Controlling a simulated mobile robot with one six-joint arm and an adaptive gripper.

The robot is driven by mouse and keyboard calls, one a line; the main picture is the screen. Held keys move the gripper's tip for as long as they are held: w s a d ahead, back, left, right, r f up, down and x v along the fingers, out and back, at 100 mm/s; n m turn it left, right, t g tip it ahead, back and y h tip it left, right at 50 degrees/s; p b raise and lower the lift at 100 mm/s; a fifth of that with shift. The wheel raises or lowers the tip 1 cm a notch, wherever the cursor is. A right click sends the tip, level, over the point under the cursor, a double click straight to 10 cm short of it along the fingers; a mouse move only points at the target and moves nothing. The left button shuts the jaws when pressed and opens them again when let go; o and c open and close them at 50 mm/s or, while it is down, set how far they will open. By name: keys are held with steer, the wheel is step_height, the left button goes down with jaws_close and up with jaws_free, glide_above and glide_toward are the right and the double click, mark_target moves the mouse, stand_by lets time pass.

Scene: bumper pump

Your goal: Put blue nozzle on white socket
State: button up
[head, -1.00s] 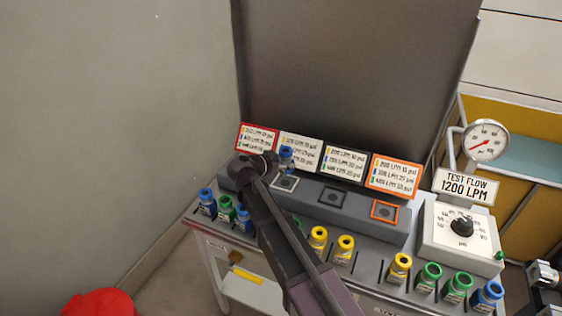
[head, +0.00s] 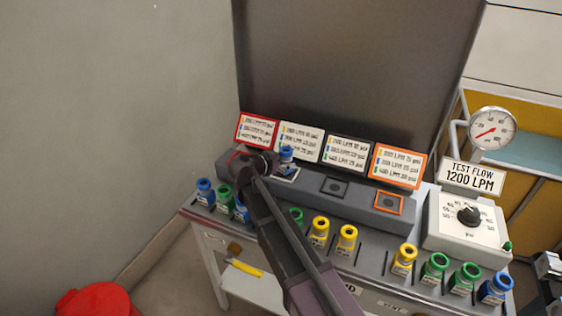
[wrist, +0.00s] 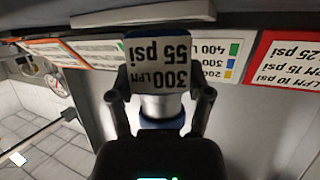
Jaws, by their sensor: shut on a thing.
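The blue nozzle (head: 286,154) is in my gripper (head: 274,160), above the white-framed socket (head: 289,175) on the grey raised ledge. In the wrist view the nozzle (wrist: 160,105) is clasped between both fingers of my gripper (wrist: 160,88). Its label reads 300 LPM 55 psi, upside down, and its blue end points towards the wrist. The nozzle looks roughly upright in the head view. It partly covers the socket, and I cannot tell whether its lower end touches it.
The black socket (head: 334,187) and orange socket (head: 389,203) lie to the right on the ledge. Label cards stand behind. Several blue, green and yellow nozzles line the bench front. A gauge (head: 492,128) and a dial box (head: 468,227) stand at right.

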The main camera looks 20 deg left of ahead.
steer(key=shift+f+b, duration=0.6)
stand_by(0.4)
steer(key=o, duration=1.3)
steer(key=shift+o, duration=0.2)
